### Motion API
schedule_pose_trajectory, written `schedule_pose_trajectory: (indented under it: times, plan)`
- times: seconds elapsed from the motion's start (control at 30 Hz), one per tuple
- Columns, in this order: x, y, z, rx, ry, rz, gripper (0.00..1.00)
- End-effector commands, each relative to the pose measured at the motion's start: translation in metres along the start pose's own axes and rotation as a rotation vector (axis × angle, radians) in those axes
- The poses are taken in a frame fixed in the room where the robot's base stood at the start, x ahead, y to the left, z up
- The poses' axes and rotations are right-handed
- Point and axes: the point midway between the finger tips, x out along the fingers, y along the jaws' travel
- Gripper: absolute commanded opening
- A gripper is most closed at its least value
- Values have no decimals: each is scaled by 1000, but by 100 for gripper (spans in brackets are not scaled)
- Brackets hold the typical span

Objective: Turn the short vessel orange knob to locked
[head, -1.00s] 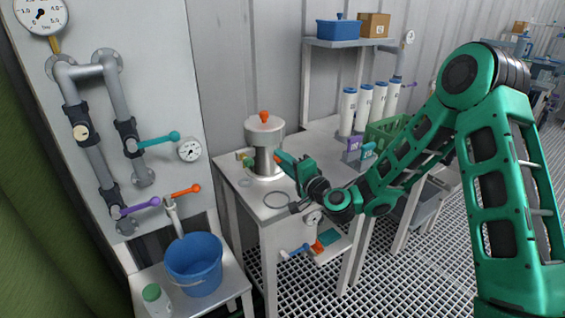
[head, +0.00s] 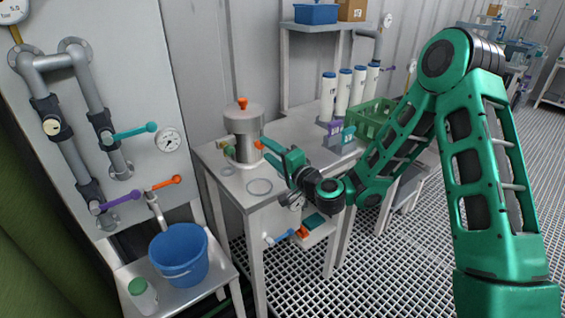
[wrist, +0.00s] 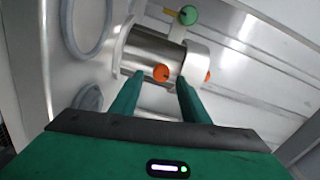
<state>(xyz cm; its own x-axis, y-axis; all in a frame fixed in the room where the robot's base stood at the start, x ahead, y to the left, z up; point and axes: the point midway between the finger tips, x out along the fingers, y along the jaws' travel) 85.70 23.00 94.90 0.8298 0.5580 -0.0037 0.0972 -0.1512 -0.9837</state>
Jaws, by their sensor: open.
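The short vessel (head: 243,125) is a squat metal cylinder with a wide upper part, standing upright on the metal bench. An orange knob (head: 242,103) stands on its top. Another orange knob (head: 259,144) is on its side facing my gripper (head: 268,151). My gripper is open and level with the vessel's lower body. In the wrist view the side orange knob (wrist: 161,72) shows between and just beyond the fingertips (wrist: 157,82). I cannot tell whether they touch it. The top orange knob (wrist: 207,76) shows partly, right of the fingers.
Flat rings (head: 259,186) lie on the bench before the vessel. White cylinders (head: 343,92) and a green crate (head: 370,118) are to the right. Pipes with coloured levers (head: 135,132) are on the left wall panel. A blue bucket (head: 178,262) stands at lower left.

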Motion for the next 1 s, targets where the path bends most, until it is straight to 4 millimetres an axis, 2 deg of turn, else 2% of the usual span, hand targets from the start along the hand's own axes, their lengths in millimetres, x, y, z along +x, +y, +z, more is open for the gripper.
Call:
schedule_pose_trajectory:
  times: [0.5,0.8,1.0]
  plan:
    - [-57,4,-2,8,1,8,42]
    - [-74,2,-2,5,0,6,42]
    - [-78,1,-3,1,0,3,42]
